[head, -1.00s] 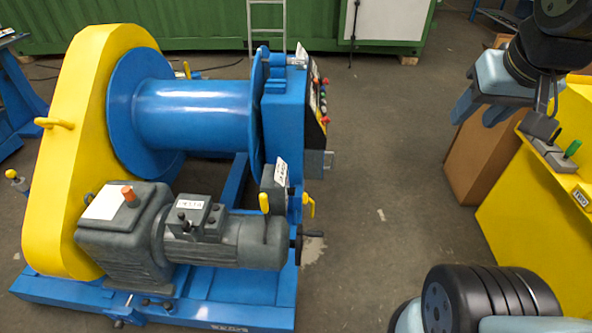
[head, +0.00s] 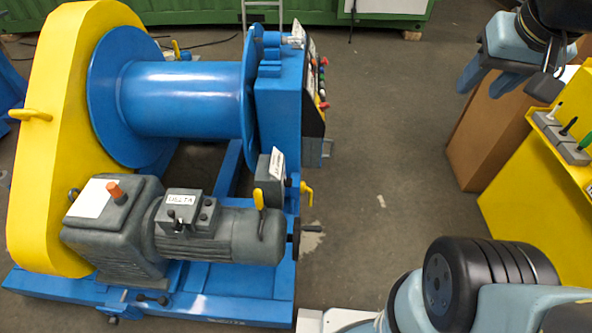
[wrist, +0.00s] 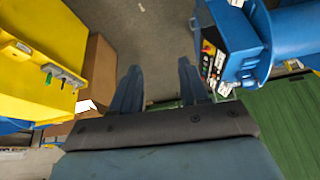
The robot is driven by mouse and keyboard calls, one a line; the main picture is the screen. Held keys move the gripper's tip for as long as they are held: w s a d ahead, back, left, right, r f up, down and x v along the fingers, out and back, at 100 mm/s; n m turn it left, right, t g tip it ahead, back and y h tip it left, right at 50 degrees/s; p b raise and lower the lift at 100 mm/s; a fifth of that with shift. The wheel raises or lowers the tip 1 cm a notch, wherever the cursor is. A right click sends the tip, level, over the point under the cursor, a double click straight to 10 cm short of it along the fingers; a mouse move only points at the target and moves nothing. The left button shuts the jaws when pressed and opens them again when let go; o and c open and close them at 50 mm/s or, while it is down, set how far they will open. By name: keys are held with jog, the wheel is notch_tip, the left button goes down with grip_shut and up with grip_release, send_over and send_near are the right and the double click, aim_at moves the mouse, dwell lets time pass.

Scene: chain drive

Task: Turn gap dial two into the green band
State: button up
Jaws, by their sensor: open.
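I cannot make out gap dial two or a green band in any view. The blue drum machine (head: 185,100) fills the left of the head view. A dark control panel (head: 315,90) with red, green and other small knobs is on its right end, seen edge-on. In the wrist view this panel (wrist: 212,60) shows at the upper right, too small to read. My gripper (head: 482,88) is open and empty in the air at the upper right of the head view, well right of the panel. Its two fingers (wrist: 160,85) show apart in the wrist view.
A yellow cabinet (head: 535,205) with a grey tool holder (head: 562,138) stands at the right, beside a brown box (head: 490,140). Yellow levers (head: 307,193) stick out at the machine's right side. Open grey floor (head: 390,150) lies between machine and cabinet. A green container (head: 190,15) is behind.

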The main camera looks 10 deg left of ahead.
jog(key=w+a+f+m+g+y, duration=0.35)
jog(key=w+a+f+m, duration=0.35)
jog(key=w, duration=0.5)
jog(key=w+a+f+m+g+y, duration=0.2)
jog(key=w+f+m+g, duration=0.35)
jog(key=w+f, duration=0.4)
jog(key=w+a+f+m+g+y, duration=0.1)
jog(key=w+a+f+m+y, duration=0.15)
jog(key=w+f+m, duration=0.4)
jog(key=w+a+f+m+y, duration=0.2)
jog(key=w+f+y, duration=0.15)
jog(key=f, duration=0.55)
jog(key=m+t+y, duration=0.4)
jog(key=m+y, duration=0.2)
jog(key=m, duration=1.1)
send_near(289, 183)
jog(key=a+f, duration=0.1)
jog(key=a, duration=0.7)
jog(key=shift+w+f, duration=0.3)
jog(key=shift+c, duration=0.3)
